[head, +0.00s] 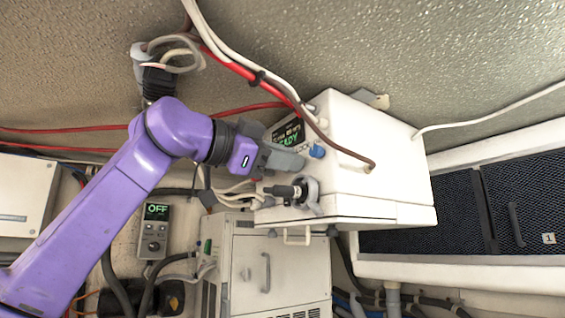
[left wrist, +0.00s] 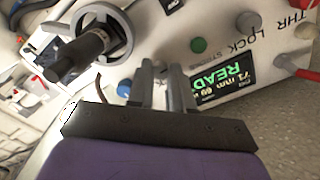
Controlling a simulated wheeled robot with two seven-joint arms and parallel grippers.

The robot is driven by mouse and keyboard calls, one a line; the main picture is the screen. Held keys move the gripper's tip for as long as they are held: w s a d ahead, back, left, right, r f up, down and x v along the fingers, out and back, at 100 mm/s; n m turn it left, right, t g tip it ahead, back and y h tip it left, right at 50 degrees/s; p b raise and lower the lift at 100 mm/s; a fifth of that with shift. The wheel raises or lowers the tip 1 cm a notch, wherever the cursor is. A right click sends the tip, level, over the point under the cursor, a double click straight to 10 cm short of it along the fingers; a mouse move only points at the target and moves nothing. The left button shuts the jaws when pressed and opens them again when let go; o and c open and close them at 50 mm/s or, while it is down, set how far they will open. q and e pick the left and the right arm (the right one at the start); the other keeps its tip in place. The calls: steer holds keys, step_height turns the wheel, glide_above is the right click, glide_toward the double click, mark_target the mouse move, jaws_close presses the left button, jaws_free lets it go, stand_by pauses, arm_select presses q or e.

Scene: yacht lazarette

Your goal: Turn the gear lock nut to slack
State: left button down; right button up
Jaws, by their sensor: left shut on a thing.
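My left gripper (head: 300,163) is at the control face of the white machine box (head: 365,150); it also shows in the left wrist view (left wrist: 166,65). Its two grey fingers are close together, shut on a small part at the panel. That part is hidden between the fingertips; by its place I take it for the gear lock nut, but its marking and turn position do not show. A blue knob (head: 316,151) sits right beside the fingers. The panel's display (left wrist: 225,80) reads READY in green. My right gripper is not in view.
A grey handwheel with a black grip (left wrist: 95,43) stands out close to the fingers. A green button (left wrist: 198,45) and a grey knob (left wrist: 246,18) are on the panel. A red cable (head: 237,68) and white hoses run above. A small OFF controller (head: 154,232) hangs lower left.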

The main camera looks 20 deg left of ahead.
arm_select(q)
steer(key=shift+a+r+n, duration=0.1)
steer(key=shift+r+n, duration=0.05)
steer(key=shift+n, duration=0.95)
steer(key=shift+b, duration=0.3)
steer(key=c, duration=1)
jaws_free()
steer(key=shift+w+d, duration=0.2)
steer(key=b+v, duration=0.3)
steer(key=v, duration=0.7)
steer(key=shift+s+a, duration=0.15)
